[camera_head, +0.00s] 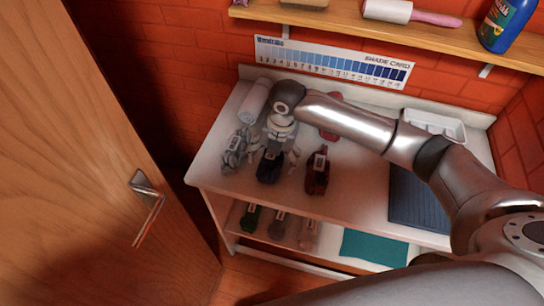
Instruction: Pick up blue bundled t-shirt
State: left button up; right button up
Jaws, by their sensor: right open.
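The blue bundled t-shirt (268,170) is a small dark blue bundle with a pale tag or band, on the white table's top near its front edge. My right gripper (272,153) points down over it from behind, with its fingers spread to the left and right of the bundle. The gripper partly hides the bundle's back, and I cannot tell whether the fingers touch it. My left gripper is out of view.
A grey bundle (235,150) lies close left and a dark red bundle (317,174) to the right. A pale roll (254,101), a white tray (436,126) and a blue-grey mat (417,200) share the table (352,205). A wooden door (75,170) stands left.

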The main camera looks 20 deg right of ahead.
jog(key=shift+a+f, duration=0.1)
jog(key=shift+f, duration=1.05)
jog(key=c, duration=1.1)
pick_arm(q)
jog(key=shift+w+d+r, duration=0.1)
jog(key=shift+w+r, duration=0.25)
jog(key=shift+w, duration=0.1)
pick_arm(e)
jog(key=shift+c, duration=0.3)
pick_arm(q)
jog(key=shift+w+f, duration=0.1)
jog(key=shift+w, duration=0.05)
pick_arm(e)
jog(key=shift+r, duration=0.15)
